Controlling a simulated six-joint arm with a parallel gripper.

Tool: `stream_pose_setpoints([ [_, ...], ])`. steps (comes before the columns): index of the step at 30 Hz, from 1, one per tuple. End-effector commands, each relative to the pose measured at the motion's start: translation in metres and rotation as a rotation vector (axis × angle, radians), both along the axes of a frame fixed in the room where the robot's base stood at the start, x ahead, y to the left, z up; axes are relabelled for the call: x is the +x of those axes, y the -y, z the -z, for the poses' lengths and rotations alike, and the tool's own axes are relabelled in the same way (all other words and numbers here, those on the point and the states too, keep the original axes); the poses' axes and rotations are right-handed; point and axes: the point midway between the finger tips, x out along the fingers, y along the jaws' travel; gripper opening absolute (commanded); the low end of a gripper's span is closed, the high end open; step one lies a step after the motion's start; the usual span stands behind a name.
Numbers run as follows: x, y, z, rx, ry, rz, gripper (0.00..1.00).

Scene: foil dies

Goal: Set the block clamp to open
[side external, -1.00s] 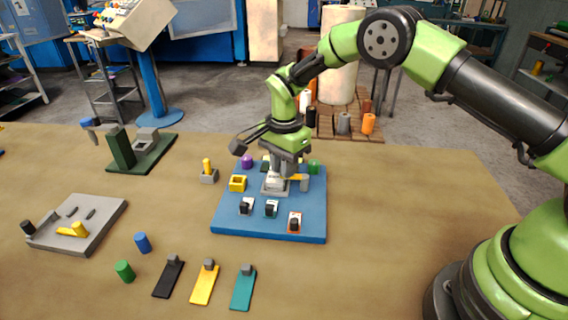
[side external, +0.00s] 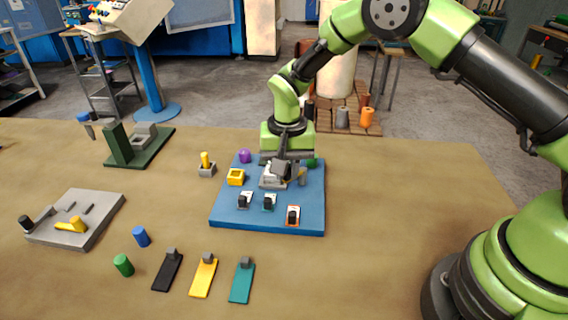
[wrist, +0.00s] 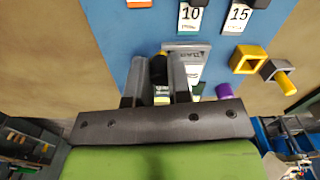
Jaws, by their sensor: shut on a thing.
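The block clamp is the grey fixture (side external: 270,181) near the back middle of the blue board (side external: 226,214); part of it also shows as a pale plate with lettering (wrist: 194,71) in the wrist view. My gripper (side external: 284,172) is low over this fixture, pointing down. In the wrist view the two grey fingers of my gripper (wrist: 160,78) stand close on either side of a dark piece, apparently the clamp's handle, and are shut on it. The fingers and wrist hide much of the clamp, so its setting cannot be read.
Several small labelled switches line the front. A grey plate (side external: 98,205) lies at left; coloured strips lie in front.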

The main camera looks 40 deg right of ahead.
Motion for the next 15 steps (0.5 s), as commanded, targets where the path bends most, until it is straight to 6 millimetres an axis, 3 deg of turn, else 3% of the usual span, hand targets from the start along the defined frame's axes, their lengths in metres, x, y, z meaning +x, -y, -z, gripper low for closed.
stream_pose_setpoints([
  [15,-0.02,0.006,-0.001,-0.001,0.003,-0.478,0.0],
])
